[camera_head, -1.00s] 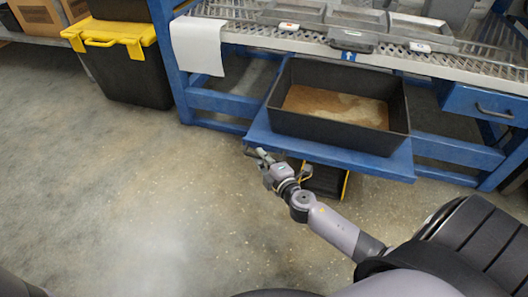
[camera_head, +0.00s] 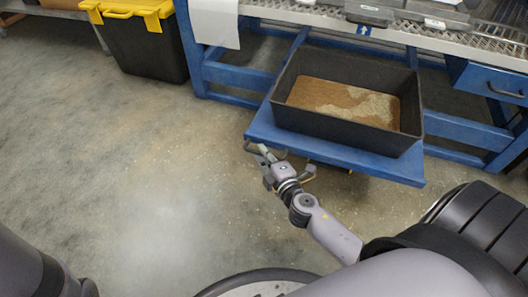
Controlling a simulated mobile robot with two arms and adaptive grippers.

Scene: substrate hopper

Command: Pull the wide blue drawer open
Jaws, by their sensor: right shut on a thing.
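The wide blue drawer (camera_head: 330,161) juts out from under the blue workbench and carries a deep black bin (camera_head: 345,129) with brown and paler granular material inside. My right gripper (camera_head: 257,150) is at the left end of the drawer's front edge. It is shut on what looks like the drawer's dark handle, though the fingers cover most of it. My left gripper is not in view.
A smaller blue drawer (camera_head: 494,84) with a dark handle is closed at the right of the bench. A black bin with a yellow lid (camera_head: 136,12) stands at upper left. The concrete floor (camera_head: 150,150) before the wide drawer is clear.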

